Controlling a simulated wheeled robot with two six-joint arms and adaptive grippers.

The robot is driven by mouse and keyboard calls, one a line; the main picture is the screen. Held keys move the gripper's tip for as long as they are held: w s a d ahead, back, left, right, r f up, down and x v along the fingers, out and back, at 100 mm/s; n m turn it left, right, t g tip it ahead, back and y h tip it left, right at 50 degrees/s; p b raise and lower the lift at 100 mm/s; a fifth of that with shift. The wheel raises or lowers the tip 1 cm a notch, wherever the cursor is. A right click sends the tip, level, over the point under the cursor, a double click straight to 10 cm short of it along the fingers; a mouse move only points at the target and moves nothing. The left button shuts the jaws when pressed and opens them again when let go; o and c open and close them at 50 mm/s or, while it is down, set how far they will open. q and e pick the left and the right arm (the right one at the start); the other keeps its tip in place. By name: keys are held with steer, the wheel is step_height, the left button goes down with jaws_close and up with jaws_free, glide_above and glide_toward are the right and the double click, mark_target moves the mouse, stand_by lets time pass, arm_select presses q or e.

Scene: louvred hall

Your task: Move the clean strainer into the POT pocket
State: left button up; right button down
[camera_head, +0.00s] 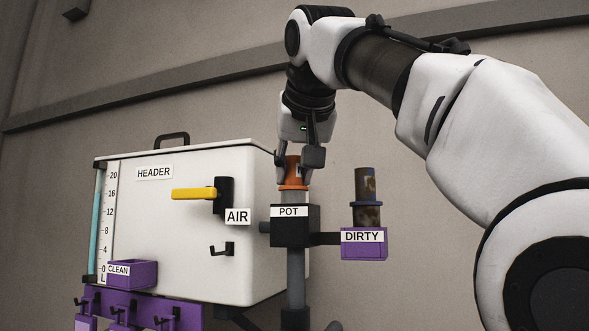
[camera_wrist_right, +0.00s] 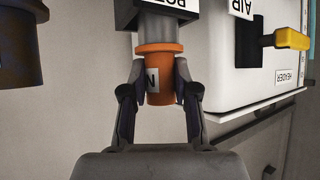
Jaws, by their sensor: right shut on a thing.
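The clean strainer (camera_head: 293,187) has an orange top with a collar and a grey lower body. My right gripper (camera_head: 300,168) is shut on its orange top from above. The strainer stands upright over the black POT pocket (camera_head: 294,238), and its grey body meets the pocket's top; how deep it sits I cannot tell. In the right wrist view the orange top (camera_wrist_right: 160,80) is between the fingers (camera_wrist_right: 158,92), with the grey part running to the POT box (camera_wrist_right: 170,8). My left gripper is not in view.
A stained brown strainer (camera_head: 366,186) stands in the purple DIRTY holder (camera_head: 364,250) right of the pocket. A purple CLEAN holder (camera_head: 140,274) looks empty.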

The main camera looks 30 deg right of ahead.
steer(key=shift+f+b, duration=0.3)
steer(key=shift+f, duration=0.1)
steer(key=shift+r, duration=0.1)
steer(key=c, duration=0.8)
jaws_free()
steer(key=s+a+r+p, duration=0.1)
steer(key=s+r+p, duration=0.2)
steer(key=r, duration=0.3)
steer(key=shift+r+p, duration=0.15)
steer(key=shift+p, duration=0.45)
